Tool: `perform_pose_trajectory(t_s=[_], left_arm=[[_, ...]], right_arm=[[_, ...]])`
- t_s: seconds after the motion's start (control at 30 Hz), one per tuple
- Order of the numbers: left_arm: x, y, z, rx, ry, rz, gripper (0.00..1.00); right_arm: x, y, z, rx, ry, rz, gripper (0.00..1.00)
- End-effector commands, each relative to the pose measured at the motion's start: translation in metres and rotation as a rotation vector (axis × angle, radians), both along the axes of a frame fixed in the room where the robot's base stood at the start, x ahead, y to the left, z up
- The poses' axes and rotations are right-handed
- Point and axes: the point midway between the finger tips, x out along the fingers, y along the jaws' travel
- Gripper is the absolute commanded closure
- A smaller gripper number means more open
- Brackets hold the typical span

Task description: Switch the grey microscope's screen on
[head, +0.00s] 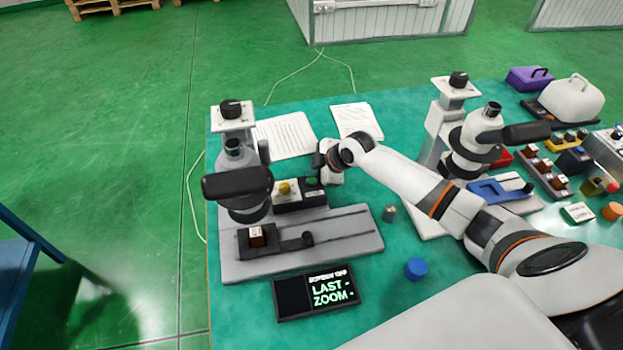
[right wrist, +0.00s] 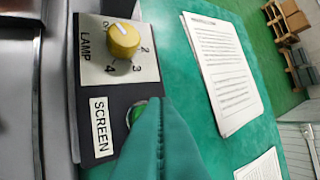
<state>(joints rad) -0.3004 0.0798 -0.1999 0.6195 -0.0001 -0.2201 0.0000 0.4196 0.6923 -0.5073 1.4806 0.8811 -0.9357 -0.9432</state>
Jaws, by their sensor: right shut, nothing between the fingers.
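The grey microscope (head: 340,243) stands at the left of the table. Its control box (head: 287,205) has a yellow lamp knob (head: 285,188), also in the right wrist view (right wrist: 123,40), and a green button (head: 312,182). In the right wrist view the green button (right wrist: 133,115) sits by the label SCREEN (right wrist: 101,127), partly hidden by my fingers. My right gripper (head: 318,178) is shut and empty, its teal fingertips (right wrist: 152,105) over the button; contact cannot be told. A dark display (head: 292,297) in front of the microscope shows lit text, LAST and ZOOM. My left gripper is out of view.
A second microscope (head: 470,150) stands to the right, behind my right arm. A grey metal piece (head: 389,213) and a blue cap (head: 416,268) stand on the table. Paper sheets (head: 285,135) lie behind the grey microscope. Several coloured boxes crowd the right side.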

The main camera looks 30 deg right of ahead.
Motion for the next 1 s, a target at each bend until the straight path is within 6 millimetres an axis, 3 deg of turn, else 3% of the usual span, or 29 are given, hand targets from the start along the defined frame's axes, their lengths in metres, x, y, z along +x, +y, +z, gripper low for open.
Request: perform_pose_trajectory(t_s=[1.0], left_arm=[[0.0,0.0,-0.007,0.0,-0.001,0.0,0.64]], right_arm=[[0.0,0.0,-0.014,0.0,0.001,0.0,1.0]])
